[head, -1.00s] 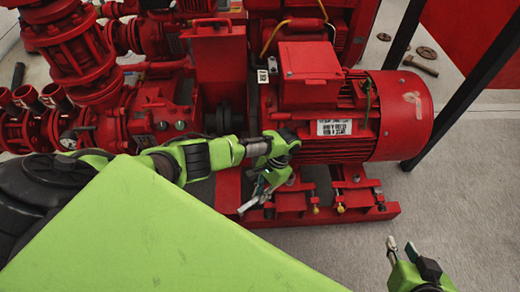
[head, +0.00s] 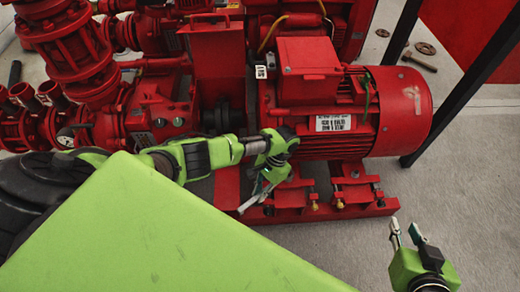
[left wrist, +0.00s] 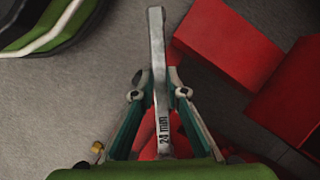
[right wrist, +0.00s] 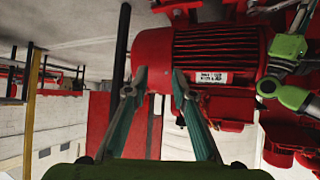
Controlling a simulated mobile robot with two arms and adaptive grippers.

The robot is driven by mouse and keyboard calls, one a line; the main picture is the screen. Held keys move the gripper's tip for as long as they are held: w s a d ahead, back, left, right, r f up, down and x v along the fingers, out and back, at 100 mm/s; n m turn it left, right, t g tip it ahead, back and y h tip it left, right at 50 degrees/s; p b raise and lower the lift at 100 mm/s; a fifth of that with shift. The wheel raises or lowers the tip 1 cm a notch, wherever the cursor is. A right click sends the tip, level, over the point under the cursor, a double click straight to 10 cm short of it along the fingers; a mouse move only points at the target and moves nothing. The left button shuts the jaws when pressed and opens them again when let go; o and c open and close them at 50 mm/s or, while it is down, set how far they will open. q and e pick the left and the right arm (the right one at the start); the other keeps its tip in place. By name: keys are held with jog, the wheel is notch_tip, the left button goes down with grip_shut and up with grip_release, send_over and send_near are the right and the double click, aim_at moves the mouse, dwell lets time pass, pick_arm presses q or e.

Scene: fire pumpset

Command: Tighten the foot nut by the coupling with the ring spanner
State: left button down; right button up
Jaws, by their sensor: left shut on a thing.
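My left gripper (head: 264,184) is shut on the ring spanner (head: 250,201), beside the motor's foot. In the left wrist view the grey spanner (left wrist: 158,60), marked "24 mm", runs lengthwise between the two fingers (left wrist: 157,92). I cannot tell its ring end clearly. The red motor (head: 345,112) stands on a red base frame; the dark coupling (head: 224,117) is left of it. The foot nut by the coupling cannot be made out behind my left gripper. My right gripper (head: 404,232) is open and empty at the lower right; its fingers (right wrist: 159,84) are apart in the right wrist view.
Red pump bodies and pipes (head: 80,70) fill the left. Brass-coloured foot bolts (head: 339,204) show at the motor's right-hand foot. A dark post (head: 465,75) rises at the right. A hammer (head: 420,62) lies on the floor behind. Grey floor (head: 345,245) in front is clear.

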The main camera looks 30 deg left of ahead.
pick_arm(q)
jog(key=shift+f, duration=0.1)
pick_arm(e)
jog(key=shift+w+r, duration=0.15)
pick_arm(q)
jog(key=shift+f, duration=0.2)
pick_arm(e)
jog(key=shift+w+a+r+t, duration=0.45)
jog(key=shift+w+r+t, duration=0.25)
jog(key=shift+r, duration=0.15)
pick_arm(q)
jog(key=shift+f+b, duration=0.3)
jog(key=shift+b, duration=0.2)
pick_arm(e)
jog(key=w+r, duration=0.1)
jog(key=r+t, duration=0.1)
jog(key=shift+w+a+r+t+y, duration=0.3)
jog(key=shift+w+a+y, duration=0.05)
jog(key=shift+w+y, duration=0.05)
pick_arm(q)
jog(key=shift+f, duration=0.1)
pick_arm(e)
jog(key=shift+r, duration=0.1)
jog(key=shift+w+r, duration=0.1)
jog(key=shift+r, duration=0.1)
